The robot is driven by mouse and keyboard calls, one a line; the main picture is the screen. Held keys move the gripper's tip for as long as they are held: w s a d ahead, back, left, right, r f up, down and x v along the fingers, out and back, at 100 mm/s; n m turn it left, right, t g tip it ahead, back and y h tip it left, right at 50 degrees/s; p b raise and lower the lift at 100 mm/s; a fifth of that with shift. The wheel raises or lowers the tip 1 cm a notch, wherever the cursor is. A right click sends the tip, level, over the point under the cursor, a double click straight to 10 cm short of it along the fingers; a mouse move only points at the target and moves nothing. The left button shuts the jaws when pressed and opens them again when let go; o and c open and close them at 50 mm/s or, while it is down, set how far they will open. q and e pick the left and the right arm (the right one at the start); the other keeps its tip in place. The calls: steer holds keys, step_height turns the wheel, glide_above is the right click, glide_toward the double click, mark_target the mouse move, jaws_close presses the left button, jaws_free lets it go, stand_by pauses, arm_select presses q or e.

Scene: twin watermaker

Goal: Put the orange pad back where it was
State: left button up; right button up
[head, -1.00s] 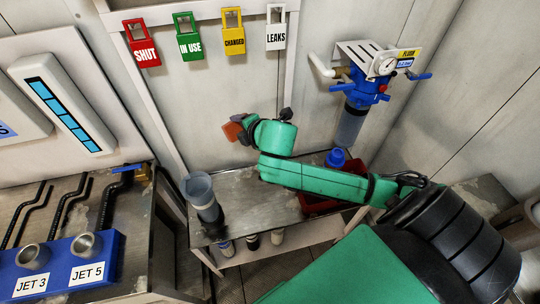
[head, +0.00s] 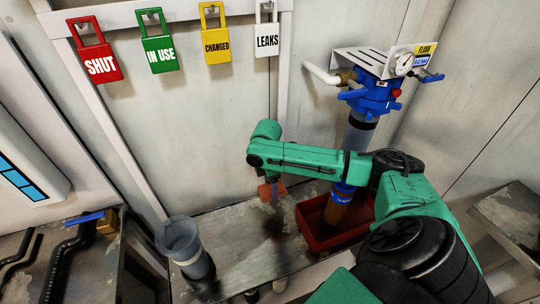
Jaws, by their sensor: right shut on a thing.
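The orange pad (head: 265,191) is small and reddish-orange, and it shows below the end of my right arm, near the back of the metal bench. My right gripper (head: 272,188) points down and is shut on the pad; the arm partly hides the jaws. The pad seems to be just above or at the bench top; I cannot tell whether it touches. My left gripper is not in view.
A red tray (head: 312,236) stands right of the pad, with a brown blue-topped cartridge (head: 338,210) at it. A blue filter housing (head: 372,95) hangs on the wall above. A grey cup (head: 185,245) stands at the bench's left. The bench (head: 235,250) between is clear.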

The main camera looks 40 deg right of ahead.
step_height(320, 180, down, 11)
steer(key=shift+r+b, duration=0.15)
steer(key=shift+b, duration=0.3)
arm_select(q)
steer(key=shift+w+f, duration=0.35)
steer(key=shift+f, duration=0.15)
arm_select(e)
steer(key=o, duration=1.3)
steer(key=shift+r, duration=0.1)
steer(key=r, duration=0.8)
steer(key=r+p, duration=0.1)
steer(key=r, duration=0.3)
steer(key=shift+w+a, duration=0.1)
steer(key=shift+a, duration=0.3)
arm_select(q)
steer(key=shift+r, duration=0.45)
